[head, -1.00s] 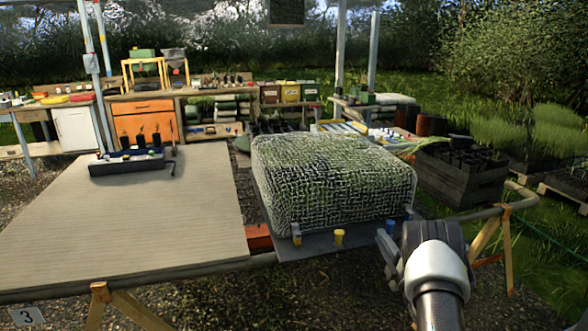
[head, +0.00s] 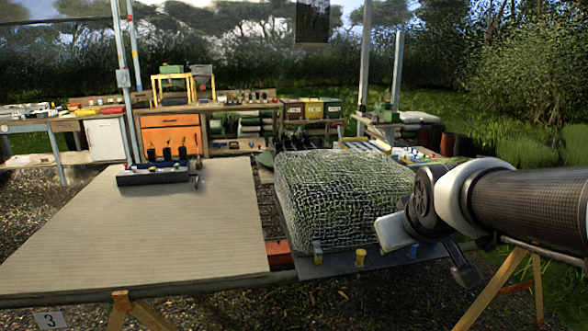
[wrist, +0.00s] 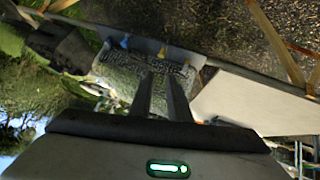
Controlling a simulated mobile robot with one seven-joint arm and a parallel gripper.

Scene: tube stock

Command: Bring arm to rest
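My arm (head: 515,196) reaches in from the right edge of the head view, its elbow-like dark joint in front of the net-covered block. My gripper (wrist: 162,80) shows in the wrist view as two dark fingers with a narrow gap between them and nothing held. The fingers point toward the net-covered block (head: 340,192), which also shows in the wrist view (wrist: 130,78). I cannot make out the fingertips in the head view.
A bare board table (head: 150,235) at left carries a dark tray (head: 150,176) with several pots. Yellow (head: 360,258) and blue (head: 411,250) pieces sit along the front edge beside the block. An orange cabinet (head: 170,136) and shelves stand behind. Wooden trestle legs (head: 490,290) are below my arm.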

